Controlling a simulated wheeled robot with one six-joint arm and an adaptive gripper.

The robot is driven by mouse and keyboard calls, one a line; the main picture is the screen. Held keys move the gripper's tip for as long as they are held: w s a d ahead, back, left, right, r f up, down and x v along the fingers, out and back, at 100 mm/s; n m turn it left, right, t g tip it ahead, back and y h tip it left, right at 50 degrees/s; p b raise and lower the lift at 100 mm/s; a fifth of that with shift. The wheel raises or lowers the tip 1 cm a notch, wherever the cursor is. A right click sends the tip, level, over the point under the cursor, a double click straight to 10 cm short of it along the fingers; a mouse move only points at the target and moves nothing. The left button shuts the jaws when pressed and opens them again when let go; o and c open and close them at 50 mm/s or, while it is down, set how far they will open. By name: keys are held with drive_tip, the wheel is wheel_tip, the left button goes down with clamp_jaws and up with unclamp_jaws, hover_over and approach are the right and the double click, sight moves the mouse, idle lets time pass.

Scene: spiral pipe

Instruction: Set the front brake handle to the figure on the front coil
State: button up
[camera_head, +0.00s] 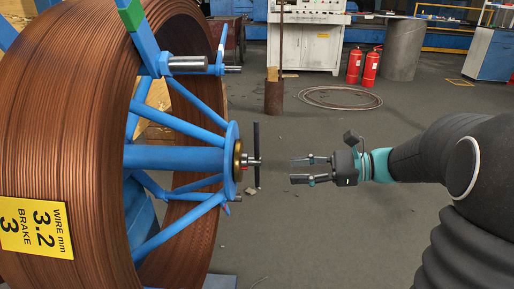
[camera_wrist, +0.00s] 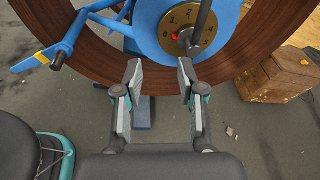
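The front coil (camera_head: 70,120) is a big copper-wire reel on a blue spoked hub at the left. Its yellow label (camera_head: 37,228) reads WIRE mm 3.2, BRAKE 3. The front brake handle (camera_head: 257,155) is a dark upright bar in front of the hub's brass dial (camera_head: 237,160). A red mark lies near the 0. My gripper (camera_head: 297,171) is open and empty, right of the handle and apart from it.
A blue arm with a yellow end (camera_wrist: 45,56) sticks out at the left in the wrist view. A wooden block (camera_wrist: 277,78) lies at the right. Behind stand a rusty post (camera_head: 274,95) and red extinguishers (camera_head: 370,68). The floor under my gripper is mostly clear.

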sight(257, 159)
drive_tip(key=w+d+m+t+y, duration=0.2)
drive_tip(key=w, duration=0.2)
drive_tip(key=x, duration=1.3)
drive_tip(key=shift+r+b, duration=0.2)
drive_tip(key=shift+b, duration=0.2)
clamp_jaws()
